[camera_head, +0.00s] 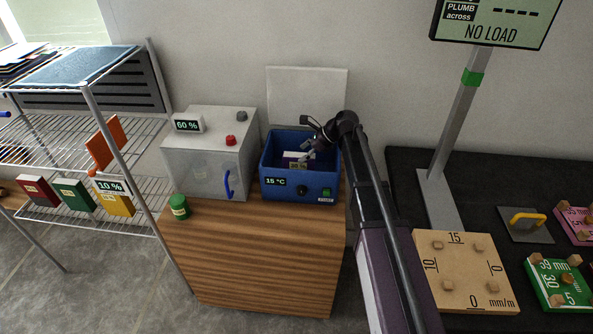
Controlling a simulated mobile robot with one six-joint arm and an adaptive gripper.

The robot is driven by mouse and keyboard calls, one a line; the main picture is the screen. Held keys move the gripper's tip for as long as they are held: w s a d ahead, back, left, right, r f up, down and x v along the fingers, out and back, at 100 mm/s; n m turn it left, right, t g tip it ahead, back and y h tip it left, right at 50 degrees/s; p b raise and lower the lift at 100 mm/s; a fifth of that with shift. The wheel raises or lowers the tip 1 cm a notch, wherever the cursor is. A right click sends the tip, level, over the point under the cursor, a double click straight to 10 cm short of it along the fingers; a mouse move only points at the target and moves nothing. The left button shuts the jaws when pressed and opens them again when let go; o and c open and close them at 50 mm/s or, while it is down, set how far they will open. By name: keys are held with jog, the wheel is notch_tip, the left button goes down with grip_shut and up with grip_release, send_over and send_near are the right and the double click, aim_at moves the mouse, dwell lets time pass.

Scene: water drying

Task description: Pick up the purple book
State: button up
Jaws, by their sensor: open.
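A small purple and white block (296,163), which looks like the purple book, sits inside the open-topped blue box (285,192). Its lower part is hidden by the box's front wall. My gripper (307,150) reaches into the box from the upper right, its fingers open. The fingers are just above and to the right of the book. I cannot tell whether they touch it.
The blue box reads 15 °C and stands on a wooden cabinet (255,255) beside a grey box (205,165) and a green can (179,207). A wire rack (150,190) with red, green and yellow books stands left. A dark table (400,190) with a display post stands right.

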jog(key=shift+b+x, duration=1.05)
jog(key=shift+x, duration=0.8)
grip_shut()
